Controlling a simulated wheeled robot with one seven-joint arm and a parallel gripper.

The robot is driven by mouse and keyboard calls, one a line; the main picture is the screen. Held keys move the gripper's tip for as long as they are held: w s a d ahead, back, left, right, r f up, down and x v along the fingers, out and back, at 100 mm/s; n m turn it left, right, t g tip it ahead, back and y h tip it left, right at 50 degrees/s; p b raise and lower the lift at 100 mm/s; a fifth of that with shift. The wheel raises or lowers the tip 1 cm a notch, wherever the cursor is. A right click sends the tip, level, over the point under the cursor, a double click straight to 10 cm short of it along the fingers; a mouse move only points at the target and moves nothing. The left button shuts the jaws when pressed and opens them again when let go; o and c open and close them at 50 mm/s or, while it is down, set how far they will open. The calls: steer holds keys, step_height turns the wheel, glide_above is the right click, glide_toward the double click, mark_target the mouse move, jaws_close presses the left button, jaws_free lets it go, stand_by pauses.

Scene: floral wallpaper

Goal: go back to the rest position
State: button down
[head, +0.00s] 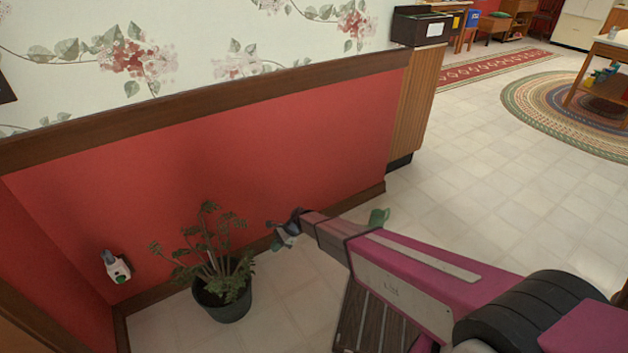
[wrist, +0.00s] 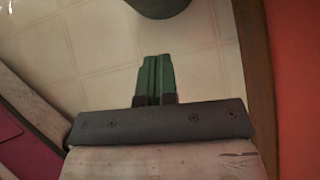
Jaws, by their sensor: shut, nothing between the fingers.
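My gripper (wrist: 154,82) has green fingers that lie together, shut and empty, in the wrist view. In the head view my gripper (head: 284,232) is small and partly hidden at the end of my pink arm. It is low in front of the red wall panel, to the right of the potted plant. My arm reaches from the lower right toward the middle of the picture.
A plant in a dark pot (head: 222,300) stands on the floor near the corner; the pot also shows in the wrist view (wrist: 158,7). A white and green plug-in device (head: 117,268) is on the red wall (head: 200,170). Open tiled floor (head: 480,200) lies to the right, with a round rug (head: 540,100).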

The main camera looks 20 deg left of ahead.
steer(key=shift+d+r, duration=0.1)
steer(key=w+d+r+n+t+h, duration=0.1)
steer(key=w+d+r+n, duration=0.15)
steer(key=d+r, duration=0.45)
steer(key=w+d+r+n+t, duration=0.1)
steer(key=w+d+r, duration=0.2)
steer(key=d, duration=0.8)
steer(key=w+d+r+n+t+h, duration=0.1)
steer(key=w+d+r, duration=0.3)
steer(key=d, duration=0.5)
steer(key=s+d+r+n+t+h, duration=0.1)
steer(key=d+r, duration=0.4)
steer(key=d, duration=0.5)
steer(key=s+d+r+n+t+h, duration=0.1)
steer(key=d+r, duration=0.4)
steer(key=d, duration=0.6)
steer(key=s+d+r+n+t+h, duration=0.1)
steer(key=s+d+r+n+h, duration=0.1)
steer(key=d+r, duration=0.4)
steer(key=s+d, duration=0.1)
steer(key=d, duration=0.3)
steer(key=shift+s+d+n, duration=0.2)
steer(key=shift+d+n, duration=0.1)
steer(key=shift+n, duration=0.05)
